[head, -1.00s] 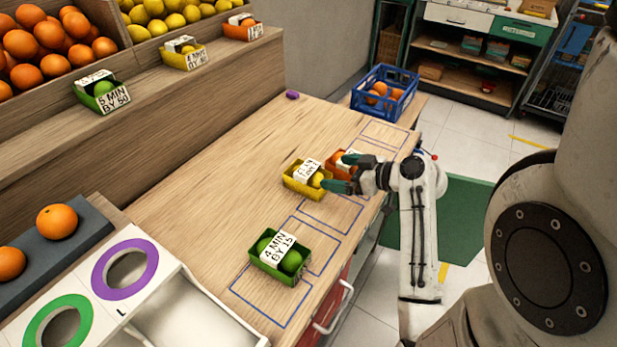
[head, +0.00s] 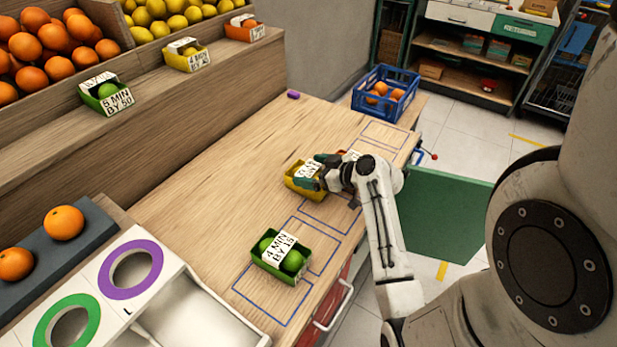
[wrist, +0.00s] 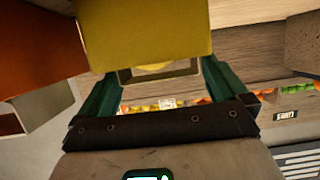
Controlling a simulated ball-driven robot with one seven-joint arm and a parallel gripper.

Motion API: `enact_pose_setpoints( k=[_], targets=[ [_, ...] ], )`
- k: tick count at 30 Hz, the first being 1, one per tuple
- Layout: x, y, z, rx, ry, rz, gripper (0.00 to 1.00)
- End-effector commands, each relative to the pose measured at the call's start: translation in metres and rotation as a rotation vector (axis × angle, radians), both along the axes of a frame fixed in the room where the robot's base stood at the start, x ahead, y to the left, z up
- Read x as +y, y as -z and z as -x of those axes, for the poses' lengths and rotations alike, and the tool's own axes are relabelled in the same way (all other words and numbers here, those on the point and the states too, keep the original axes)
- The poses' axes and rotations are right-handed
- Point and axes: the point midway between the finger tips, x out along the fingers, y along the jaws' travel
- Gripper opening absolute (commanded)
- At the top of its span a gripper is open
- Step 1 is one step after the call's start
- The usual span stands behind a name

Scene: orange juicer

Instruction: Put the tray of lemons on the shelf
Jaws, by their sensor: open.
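The yellow tray of lemons (head: 297,186) stands on the wooden table. A white label shows on it, and my gripper partly covers its contents. My gripper (head: 311,174) is open, at the tray's right and upper part. In the wrist view the yellow tray (wrist: 145,28) fills the top centre, just beyond my open green fingers (wrist: 160,78). I cannot tell whether they touch it. The wooden shelf (head: 148,78) is the long ledge at the back left, bearing a green, a yellow and an orange labelled tray.
A green tray of limes (head: 281,258) stands nearer on the table. An orange tray (wrist: 38,50), mostly hidden in the head view, is beside the yellow one. A blue crate of oranges (head: 386,92) is at the far end. The table's middle left is clear.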

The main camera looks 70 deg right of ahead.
Motion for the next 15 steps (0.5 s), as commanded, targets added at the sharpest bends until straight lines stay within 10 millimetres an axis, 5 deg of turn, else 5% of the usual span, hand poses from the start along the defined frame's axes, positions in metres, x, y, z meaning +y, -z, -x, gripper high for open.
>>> enact_pose_setpoints(
  k=[15],
  targets=[
    [0.0001,-0.0002,0.0003,0.000,0.000,0.000,0.56]
  ],
)
